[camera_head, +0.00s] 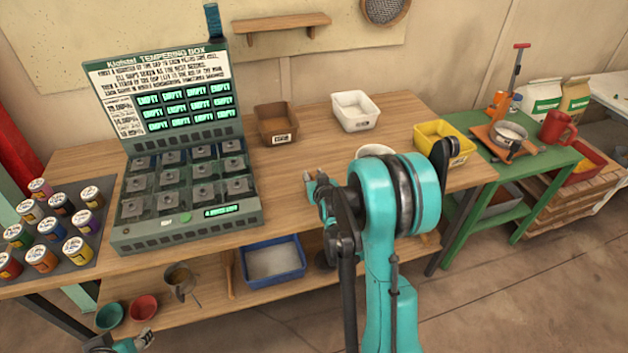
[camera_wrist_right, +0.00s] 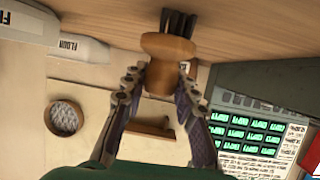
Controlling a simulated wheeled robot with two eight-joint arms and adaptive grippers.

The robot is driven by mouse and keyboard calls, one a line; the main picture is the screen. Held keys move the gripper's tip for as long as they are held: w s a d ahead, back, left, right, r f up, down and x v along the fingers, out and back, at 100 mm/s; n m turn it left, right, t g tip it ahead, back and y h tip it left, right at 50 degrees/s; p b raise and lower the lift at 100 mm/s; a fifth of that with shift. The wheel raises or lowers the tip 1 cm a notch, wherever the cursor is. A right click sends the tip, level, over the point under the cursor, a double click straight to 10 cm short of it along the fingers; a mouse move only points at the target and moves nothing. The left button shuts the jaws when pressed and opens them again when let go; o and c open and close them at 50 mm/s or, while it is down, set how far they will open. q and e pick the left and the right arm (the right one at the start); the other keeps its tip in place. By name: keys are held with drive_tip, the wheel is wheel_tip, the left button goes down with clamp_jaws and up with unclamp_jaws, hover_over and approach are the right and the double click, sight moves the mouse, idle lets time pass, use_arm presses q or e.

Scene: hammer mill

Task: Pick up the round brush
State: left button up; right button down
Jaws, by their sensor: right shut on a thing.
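The round brush (camera_wrist_right: 168,46) has a light wooden body and dark bristles. In the right wrist view it sits between the two fingers of my right gripper (camera_wrist_right: 160,82), which are shut on its wooden part. The bristles point to the top of that view, close to a wooden surface; I cannot tell whether they touch it. In the head view my right gripper (camera_head: 318,190) is over the wooden workbench (camera_head: 305,150), right of the tempering box, and my arm hides the brush. My left gripper (camera_head: 125,345) shows only partly at the bottom left, its fingers unclear.
The tempering box (camera_head: 185,205) stands left on the bench, with several cans (camera_head: 45,258) beside it. A brown bin (camera_head: 277,135), a white bin (camera_head: 355,125) and a yellow bin (camera_head: 428,130) line the back. A blue bin (camera_head: 245,265) sits on the lower shelf.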

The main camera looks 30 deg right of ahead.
drive_tip(key=shift+r+p, duration=0.4)
drive_tip(key=shift+r, duration=0.25)
wheel_tip(320, 180, up, 3)
drive_tip(key=shift+f+p, duration=0.1)
drive_tip(key=shift+p, duration=0.75)
drive_tip(key=s+d+r+p, duration=0.4)
drive_tip(key=d+r, duration=0.3)
drive_tip(key=d, duration=0.4)
drive_tip(key=shift+a, duration=0.1)
